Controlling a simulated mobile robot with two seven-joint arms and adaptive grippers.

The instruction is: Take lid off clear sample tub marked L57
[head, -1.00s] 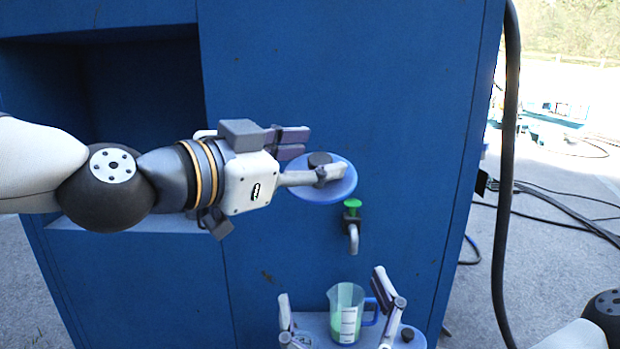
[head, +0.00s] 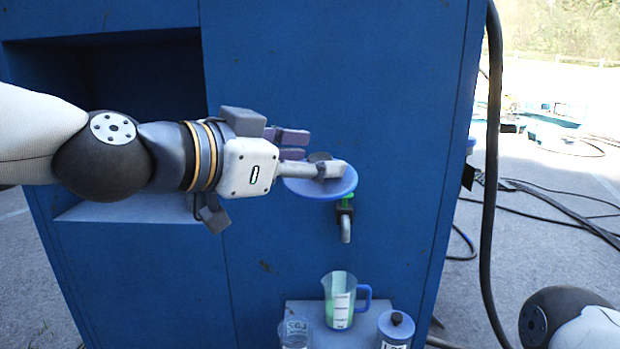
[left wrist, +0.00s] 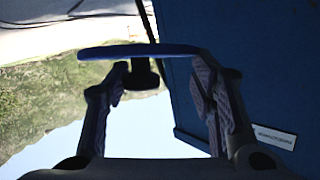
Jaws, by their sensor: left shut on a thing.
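A blue round lid (head: 330,190) with a dark knob is in my left gripper (head: 318,168), held up in front of the blue cabinet, apart from any tub. The lid (left wrist: 130,50) and knob also show between the fingers in the left wrist view. A clear tub (head: 294,335) without a visible lid stands at the bottom edge, its label not surely readable. A second tub (head: 396,328) with a blue-grey knobbed lid stands to its right, its label cut off. My right gripper is out of the picture.
A measuring jug (head: 340,300) with green liquid and a blue handle stands between the tubs on a small shelf (head: 304,306). A tap (head: 346,222) juts from the blue cabinet (head: 400,120) above. A thick black hose (head: 492,150) hangs at the right.

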